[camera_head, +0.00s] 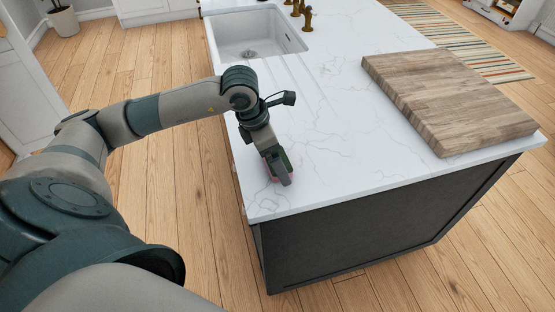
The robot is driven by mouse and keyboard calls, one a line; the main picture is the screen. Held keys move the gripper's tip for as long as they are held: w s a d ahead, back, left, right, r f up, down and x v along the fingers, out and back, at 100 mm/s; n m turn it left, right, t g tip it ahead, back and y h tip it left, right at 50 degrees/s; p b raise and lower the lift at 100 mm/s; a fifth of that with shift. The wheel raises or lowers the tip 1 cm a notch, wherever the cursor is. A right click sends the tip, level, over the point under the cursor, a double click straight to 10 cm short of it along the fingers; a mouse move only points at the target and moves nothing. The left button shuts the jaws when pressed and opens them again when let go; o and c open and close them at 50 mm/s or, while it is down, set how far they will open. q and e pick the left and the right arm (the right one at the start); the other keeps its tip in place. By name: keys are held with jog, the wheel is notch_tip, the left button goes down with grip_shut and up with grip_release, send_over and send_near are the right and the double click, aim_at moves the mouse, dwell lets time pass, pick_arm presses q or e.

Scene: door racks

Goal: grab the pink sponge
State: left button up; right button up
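My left gripper (278,170) points down at the white marble countertop, near its left edge. Small bits of pink and green show around its fingers, and they look like the pink sponge (287,160). The fingers hide most of the sponge, so its full shape does not show. The fingers are seen nearly edge-on, so I cannot tell whether they are closed on the sponge or only around it. I also cannot tell whether the sponge touches the counter. My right gripper is not in view.
A thick wooden cutting board (445,95) lies on the countertop (330,150) at the right. A white sink (255,38) with brass taps (306,16) is at the back left. The counter between the gripper and the board is clear. Wooden floor surrounds the dark island.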

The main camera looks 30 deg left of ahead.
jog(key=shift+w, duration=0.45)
pick_arm(q)
jog(key=c, duration=1.1)
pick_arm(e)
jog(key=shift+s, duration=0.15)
